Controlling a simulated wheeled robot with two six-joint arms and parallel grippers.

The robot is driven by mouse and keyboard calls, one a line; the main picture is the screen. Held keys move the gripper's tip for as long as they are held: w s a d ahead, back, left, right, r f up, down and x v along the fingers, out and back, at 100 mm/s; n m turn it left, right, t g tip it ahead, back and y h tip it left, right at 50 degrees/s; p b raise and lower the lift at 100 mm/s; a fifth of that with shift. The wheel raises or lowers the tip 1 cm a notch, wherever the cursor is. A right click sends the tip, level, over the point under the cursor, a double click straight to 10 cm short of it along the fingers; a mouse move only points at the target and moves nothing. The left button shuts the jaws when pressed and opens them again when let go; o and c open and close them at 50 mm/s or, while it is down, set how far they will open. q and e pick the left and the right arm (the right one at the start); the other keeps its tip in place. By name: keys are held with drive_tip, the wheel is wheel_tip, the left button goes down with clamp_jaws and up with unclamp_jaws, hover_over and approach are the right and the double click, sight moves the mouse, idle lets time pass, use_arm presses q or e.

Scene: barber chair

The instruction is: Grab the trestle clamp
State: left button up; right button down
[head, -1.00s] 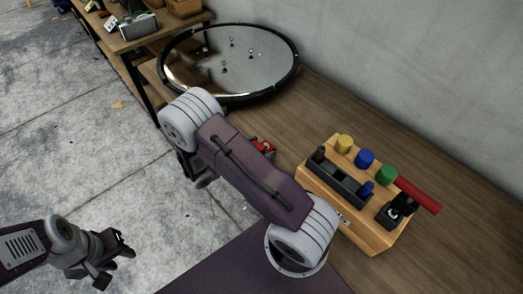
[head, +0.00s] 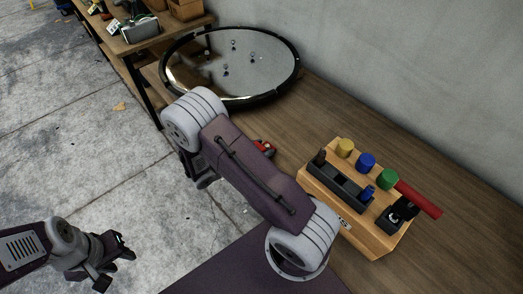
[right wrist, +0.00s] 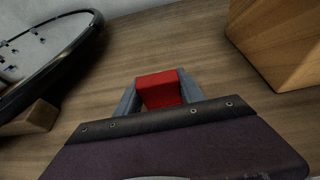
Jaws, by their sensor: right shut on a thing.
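A red thing (head: 264,148), likely the trestle clamp, peeks out beside my right forearm in the head view, low by the wooden table. In the right wrist view a red block-like end of it (right wrist: 159,88) sits between the two grey fingers of my right gripper (right wrist: 160,92), which is shut on it. The rest of it is hidden behind my wrist. In the head view my right gripper is hidden by my own arm. My left gripper (head: 123,257) is open and empty over the grey floor at the lower left.
A wooden block holder (head: 375,240) with coloured caps and a red handle (head: 420,200) stands right of my right arm. A round black-rimmed mirror (head: 290,75) lies at the back. A shelf with tools (head: 150,38) is at top left.

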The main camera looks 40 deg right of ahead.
wheel_tip(320, 180, up, 4)
drive_tip(key=shift+s+d+f+p, duration=0.1)
drive_tip(key=shift+f+p, duration=0.1)
drive_tip(key=shift+p, duration=0.25)
drive_tip(key=s+d+r+p, duration=0.6)
drive_tip(key=s+d+p, duration=0.1)
drive_tip(key=s, duration=0.1)
drive_tip(key=shift+s+d+r, duration=0.15)
drive_tip(key=shift+s+d, duration=0.1)
drive_tip(key=shift+d, duration=0.15)
